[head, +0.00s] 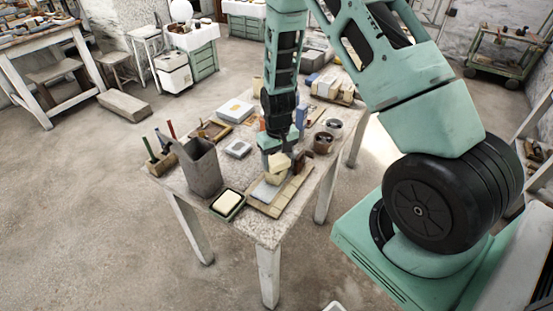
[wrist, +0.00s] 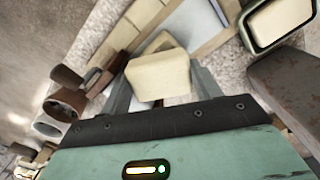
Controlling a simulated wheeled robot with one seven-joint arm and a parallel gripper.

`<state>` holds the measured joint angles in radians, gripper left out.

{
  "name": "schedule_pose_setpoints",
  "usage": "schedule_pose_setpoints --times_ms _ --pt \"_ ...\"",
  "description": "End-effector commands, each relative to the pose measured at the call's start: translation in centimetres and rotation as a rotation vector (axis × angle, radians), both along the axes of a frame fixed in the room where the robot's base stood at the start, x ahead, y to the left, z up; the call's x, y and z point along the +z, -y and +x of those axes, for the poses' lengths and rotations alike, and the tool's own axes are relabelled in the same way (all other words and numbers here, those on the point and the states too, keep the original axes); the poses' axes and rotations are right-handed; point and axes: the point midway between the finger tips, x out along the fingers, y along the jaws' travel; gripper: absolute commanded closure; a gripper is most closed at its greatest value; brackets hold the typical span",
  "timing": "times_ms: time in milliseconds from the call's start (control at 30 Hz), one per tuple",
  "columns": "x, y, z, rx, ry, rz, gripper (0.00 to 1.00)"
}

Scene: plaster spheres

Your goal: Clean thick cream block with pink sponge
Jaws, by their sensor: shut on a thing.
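My gripper (head: 276,154) points down over the near part of the table. It is shut on a thick cream block (wrist: 158,76), which sits between the two grey fingers in the wrist view. The block (head: 279,162) also shows in the head view, just under the fingers. Below lies a wooden-edged board (head: 262,207) with a grey-blue pad (head: 264,191). I cannot make out a clearly pink sponge in either view.
A dark green tray (head: 238,209) with a cream slab (head: 229,202) is at the table's near edge. A tall grey container (head: 203,168) stands left of it. Brown cups (head: 323,143) stand to the right. Tools and boxes crowd the table's far side.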

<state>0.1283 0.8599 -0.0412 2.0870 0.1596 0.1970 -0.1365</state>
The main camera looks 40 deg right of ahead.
Motion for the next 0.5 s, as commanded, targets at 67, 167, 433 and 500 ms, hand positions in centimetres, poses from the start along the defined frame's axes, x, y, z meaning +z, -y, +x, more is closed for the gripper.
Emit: schedule_pose_setpoints --times_ms 67,167,433,500 --pt "0.1 0.4 -0.1 -0.002 0.0 0.0 0.55" --pt "0.1 0.7 -0.1 -0.001 0.0 0.0 0.55" --pt "-0.1 2.0 -0.3 -0.006 -0.001 -0.003 0.54" --pt "-0.1 1.9 -0.3 -0.007 0.0 -0.005 0.58"
